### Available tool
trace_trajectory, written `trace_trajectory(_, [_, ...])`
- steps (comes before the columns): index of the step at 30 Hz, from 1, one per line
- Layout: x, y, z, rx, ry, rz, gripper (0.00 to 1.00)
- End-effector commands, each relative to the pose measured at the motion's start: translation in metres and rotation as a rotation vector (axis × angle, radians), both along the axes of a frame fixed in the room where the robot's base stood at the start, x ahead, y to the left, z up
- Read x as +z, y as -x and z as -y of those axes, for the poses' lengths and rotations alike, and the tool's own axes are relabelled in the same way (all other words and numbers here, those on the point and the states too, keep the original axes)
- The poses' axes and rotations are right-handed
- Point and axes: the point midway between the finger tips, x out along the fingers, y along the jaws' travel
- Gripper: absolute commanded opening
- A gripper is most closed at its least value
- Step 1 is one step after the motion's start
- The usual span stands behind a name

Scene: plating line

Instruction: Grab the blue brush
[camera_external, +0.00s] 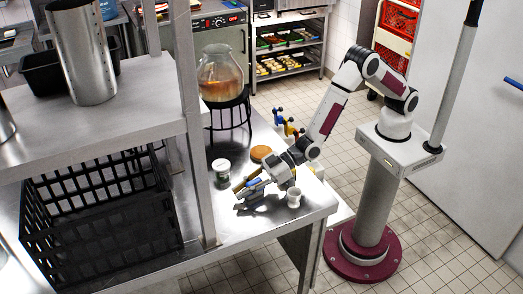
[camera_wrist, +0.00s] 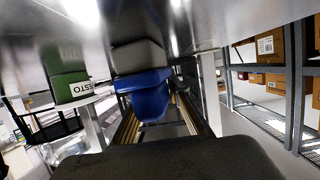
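A blue object (camera_external: 256,186), which looks like the blue brush, is at my gripper (camera_external: 250,188) low over the steel table in the external view. In the wrist view the blue piece (camera_wrist: 150,98) with a grey part (camera_wrist: 138,57) lies ahead of the dark gripper body. Two brown strips run on either side below it, perhaps my fingers. Whether they touch the blue piece is not clear. The fingertips are small and partly hidden in the external view.
A green-and-white pesto jar (camera_external: 221,171) stands left of my gripper, a white cup (camera_external: 293,198) to its right near the table edge. A round orange-brown item (camera_external: 260,153) lies behind. A shelf post (camera_external: 196,130) and black crate (camera_external: 100,203) are at left.

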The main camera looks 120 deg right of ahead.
Motion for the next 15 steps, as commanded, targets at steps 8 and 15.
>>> trace_trajectory(8, [0.0, 0.0, -0.0002, 0.0, 0.0, 0.0, 0.0])
trace_trajectory(15, [0.0058, -0.0002, -0.0002, 0.0, 0.0, 0.001, 0.0])
